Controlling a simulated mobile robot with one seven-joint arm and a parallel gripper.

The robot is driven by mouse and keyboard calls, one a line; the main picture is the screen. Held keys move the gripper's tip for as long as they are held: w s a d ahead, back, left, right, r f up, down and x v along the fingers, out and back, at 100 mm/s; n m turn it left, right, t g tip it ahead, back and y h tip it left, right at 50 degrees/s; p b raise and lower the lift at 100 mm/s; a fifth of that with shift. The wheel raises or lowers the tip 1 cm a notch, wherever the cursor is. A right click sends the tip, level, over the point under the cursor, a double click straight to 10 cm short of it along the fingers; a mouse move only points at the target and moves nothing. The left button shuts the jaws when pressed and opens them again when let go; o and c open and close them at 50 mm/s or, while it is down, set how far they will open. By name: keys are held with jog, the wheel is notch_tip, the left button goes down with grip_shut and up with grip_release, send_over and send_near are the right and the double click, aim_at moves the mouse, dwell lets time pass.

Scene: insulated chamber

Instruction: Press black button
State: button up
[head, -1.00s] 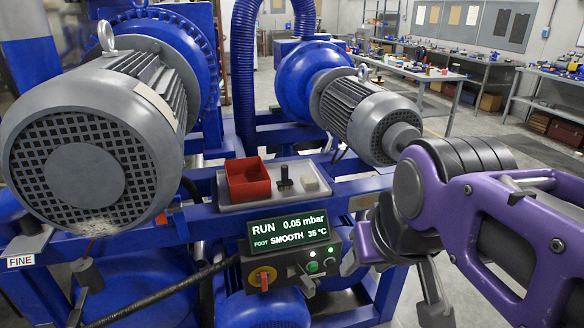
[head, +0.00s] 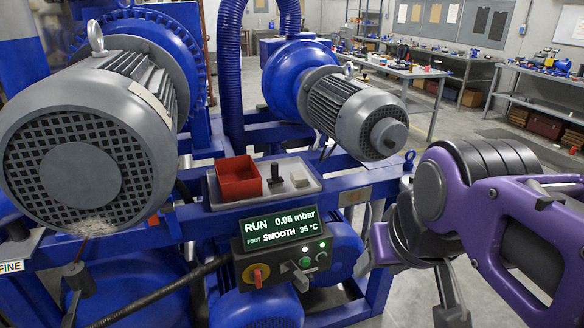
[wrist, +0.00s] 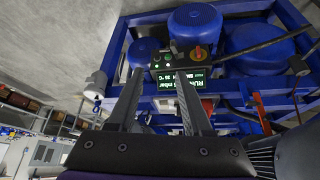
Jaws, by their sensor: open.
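The control panel (head: 280,266) is below a lit display (head: 279,228) reading RUN, 0.05 mbar, SMOOTH, 35 °C. The panel carries a red and yellow rotary switch (head: 257,275), a grey lever (head: 296,276), a lit green button (head: 304,262) and small dark controls (head: 322,258) at its right. Which of these is the black button is too small to tell. My gripper (head: 408,287) is open and empty, right of the panel and apart from it. In the wrist view my gripper (wrist: 161,75) has its fingers spread, with the panel (wrist: 164,60) beyond the tips.
A tray (head: 310,187) with a red bin (head: 239,178) and a black joystick-like part (head: 276,174) sits above the display. A large grey motor (head: 75,160) is at the left, a smaller one (head: 360,115) behind. Blue frame rails surround the panel.

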jog(key=shift+w, duration=0.15)
grip_shut()
dwell(1.5)
